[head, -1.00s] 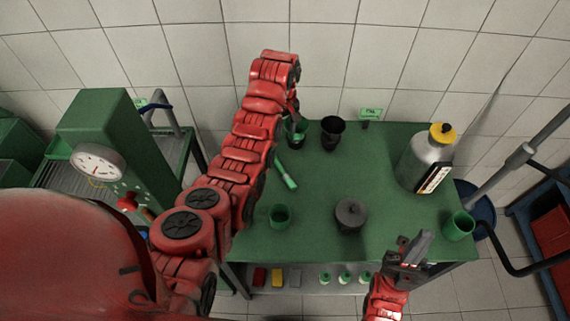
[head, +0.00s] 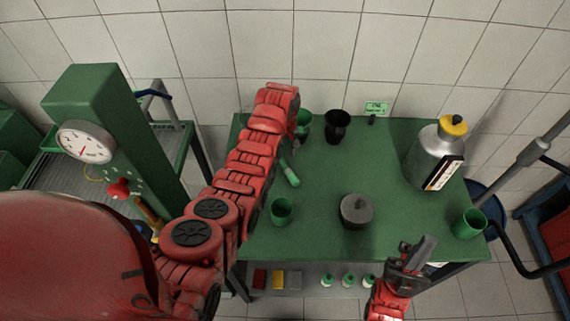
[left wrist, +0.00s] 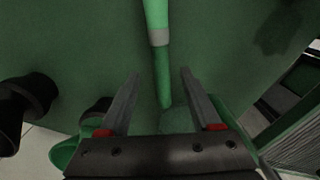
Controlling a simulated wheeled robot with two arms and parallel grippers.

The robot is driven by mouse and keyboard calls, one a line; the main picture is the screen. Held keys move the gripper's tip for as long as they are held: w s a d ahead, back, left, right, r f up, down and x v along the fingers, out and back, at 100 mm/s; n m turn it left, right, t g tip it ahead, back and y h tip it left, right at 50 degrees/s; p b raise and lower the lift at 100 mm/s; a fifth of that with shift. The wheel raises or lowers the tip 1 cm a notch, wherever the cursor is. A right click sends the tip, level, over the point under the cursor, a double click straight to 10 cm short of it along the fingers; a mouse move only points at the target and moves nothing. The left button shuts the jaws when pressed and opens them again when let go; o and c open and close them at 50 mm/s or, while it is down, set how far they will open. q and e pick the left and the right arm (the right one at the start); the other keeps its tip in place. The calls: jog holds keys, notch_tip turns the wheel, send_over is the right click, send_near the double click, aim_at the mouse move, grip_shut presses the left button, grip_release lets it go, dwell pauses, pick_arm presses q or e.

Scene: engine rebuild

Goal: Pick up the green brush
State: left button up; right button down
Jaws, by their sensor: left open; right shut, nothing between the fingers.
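The green brush (head: 290,173) lies on the green table, left of its middle, partly hidden by my left arm in the head view. In the left wrist view the brush (left wrist: 157,35), light green with a grey band, runs down the picture into the space between the fingers. My left gripper (left wrist: 160,75) is open around the line of the brush, with no clear contact. In the head view my left arm mostly hides this gripper. My right gripper (head: 422,250) is shut and empty at the table's front right edge.
A green cup (head: 304,124) and a black cup (head: 336,127) stand behind the brush. Another green cup (head: 281,211) and a dark lidded pot (head: 356,211) stand in front. A grey bottle (head: 432,155) and a green cup (head: 469,223) are at right. The table's centre right is clear.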

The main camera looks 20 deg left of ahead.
aim_at(283, 161)
pick_arm(q)
jog(key=shift+a+f+p, duration=0.1)
jog(key=shift+f+p, duration=0.35)
jog(key=shift+f, duration=1.2)
grip_shut()
